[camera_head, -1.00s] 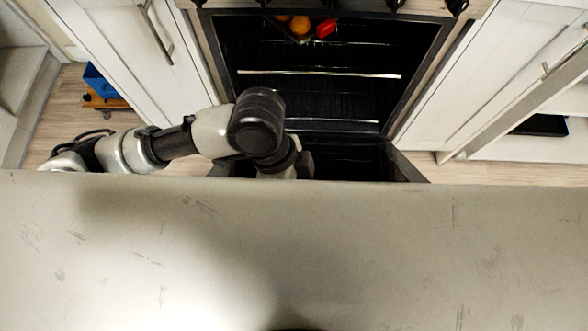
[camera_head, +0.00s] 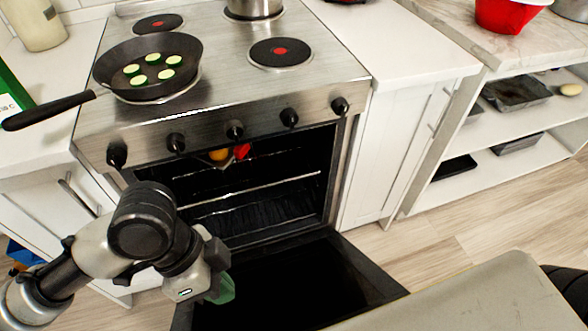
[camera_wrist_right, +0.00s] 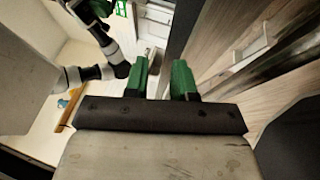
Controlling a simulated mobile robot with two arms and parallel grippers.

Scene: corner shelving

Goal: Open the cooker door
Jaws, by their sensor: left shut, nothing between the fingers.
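The steel cooker (camera_head: 300,95) stands against the counters in the head view. Its door (camera_head: 310,275) is swung down, and the dark oven cavity (camera_head: 250,195) with its wire racks is exposed. The door's near part is hidden by my body. My left gripper (camera_head: 222,290) has green fingertips and is shut and empty. It appears over the left part of the lowered door; I cannot tell if it touches it. In the right wrist view, my right gripper (camera_wrist_right: 162,80) has its two green fingers apart with nothing held between them.
A pan (camera_head: 150,65) with green slices sits on the hob, its handle pointing left. A pot (camera_head: 253,8) stands behind. Orange and red items (camera_head: 230,152) show inside the oven. Open shelves (camera_head: 500,120) stand at right. Wooden floor (camera_head: 470,225) is clear right of the door.

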